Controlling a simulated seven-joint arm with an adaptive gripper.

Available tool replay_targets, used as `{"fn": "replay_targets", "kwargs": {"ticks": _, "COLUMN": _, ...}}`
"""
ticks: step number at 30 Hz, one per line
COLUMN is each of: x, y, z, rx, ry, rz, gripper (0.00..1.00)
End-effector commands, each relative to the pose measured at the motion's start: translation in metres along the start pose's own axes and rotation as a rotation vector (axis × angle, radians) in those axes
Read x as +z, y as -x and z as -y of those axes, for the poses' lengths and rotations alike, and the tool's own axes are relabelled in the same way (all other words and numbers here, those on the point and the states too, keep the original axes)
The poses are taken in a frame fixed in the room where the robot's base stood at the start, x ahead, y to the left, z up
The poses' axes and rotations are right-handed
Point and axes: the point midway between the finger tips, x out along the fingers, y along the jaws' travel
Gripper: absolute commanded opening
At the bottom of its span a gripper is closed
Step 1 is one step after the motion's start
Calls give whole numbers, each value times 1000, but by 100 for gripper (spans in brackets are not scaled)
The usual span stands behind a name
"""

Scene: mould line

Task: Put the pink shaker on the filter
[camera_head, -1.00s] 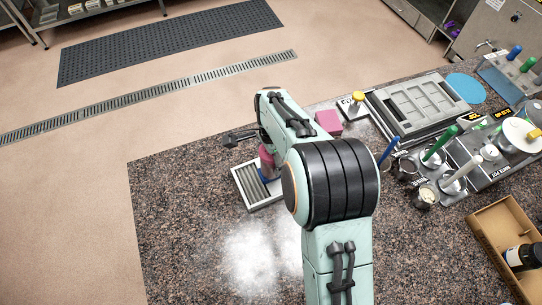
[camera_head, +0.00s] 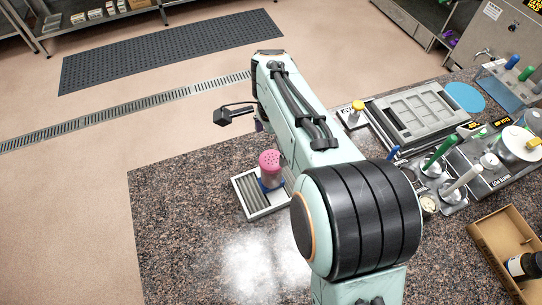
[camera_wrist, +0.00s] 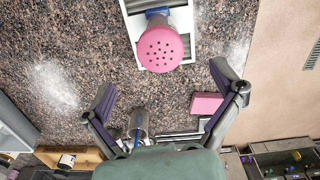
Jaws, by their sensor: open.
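The pink shaker (camera_head: 270,162), with a dotted pink lid and a clear pinkish body, stands upright over the pale-framed, grey-slatted panel (camera_head: 249,197), which looks like the filter. A blue piece (camera_head: 264,187) shows at the shaker's base; whether the shaker rests on it or directly on the slats is unclear. In the wrist view the shaker's lid (camera_wrist: 161,50) faces the camera, with the panel (camera_wrist: 133,24) behind it. My gripper (camera_wrist: 164,84) is open and empty, its fingers wide apart and clear of the shaker.
A pink block (camera_wrist: 206,103) lies near one finger in the wrist view. A grey mould tray (camera_head: 415,115), a yellow-capped container (camera_head: 356,112), handled tools and a cardboard box (camera_head: 500,240) occupy the right side.

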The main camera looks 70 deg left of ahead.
Motion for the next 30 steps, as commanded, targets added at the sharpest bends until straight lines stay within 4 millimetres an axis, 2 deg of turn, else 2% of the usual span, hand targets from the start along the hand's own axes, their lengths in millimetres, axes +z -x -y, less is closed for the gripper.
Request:
{"fn": "replay_targets", "kwargs": {"ticks": 4, "x": 0, "y": 17, "z": 0, "rx": -1, "ry": 1, "rz": 0, "gripper": 93}}
{"fn": "replay_targets", "kwargs": {"ticks": 13, "x": -1, "y": 22, "z": -1, "rx": 1, "ry": 0, "rz": 0, "gripper": 93}}
{"fn": "replay_targets", "kwargs": {"ticks": 15, "x": -11, "y": 27, "z": -11, "rx": 0, "ry": -4, "rz": -3, "gripper": 93}}
{"fn": "replay_targets", "kwargs": {"ticks": 17, "x": -29, "y": 36, "z": -30, "rx": 2, "ry": -8, "rz": -8, "gripper": 93}}
{"fn": "replay_targets", "kwargs": {"ticks": 20, "x": -72, "y": 60, "z": -96, "rx": 6, "ry": -17, "rz": -17, "gripper": 93}}
{"fn": "replay_targets", "kwargs": {"ticks": 21, "x": -87, "y": 71, "z": -135, "rx": 9, "ry": -21, "rz": -20, "gripper": 93}}
{"fn": "replay_targets", "kwargs": {"ticks": 23, "x": -100, "y": 85, "z": -201, "rx": 13, "ry": -29, "rz": -20, "gripper": 93}}
{"fn": "replay_targets", "kwargs": {"ticks": 24, "x": -101, "y": 92, "z": -246, "rx": 14, "ry": -36, "rz": -17, "gripper": 93}}
{"fn": "replay_targets", "kwargs": {"ticks": 26, "x": -89, "y": 96, "z": -305, "rx": 11, "ry": -42, "rz": -11, "gripper": 93}}
{"fn": "replay_targets", "kwargs": {"ticks": 27, "x": -75, "y": 96, "z": -339, "rx": 6, "ry": -47, "rz": -6, "gripper": 93}}
{"fn": "replay_targets", "kwargs": {"ticks": 30, "x": -32, "y": 89, "z": -396, "rx": -15, "ry": -56, "rz": 3, "gripper": 93}}
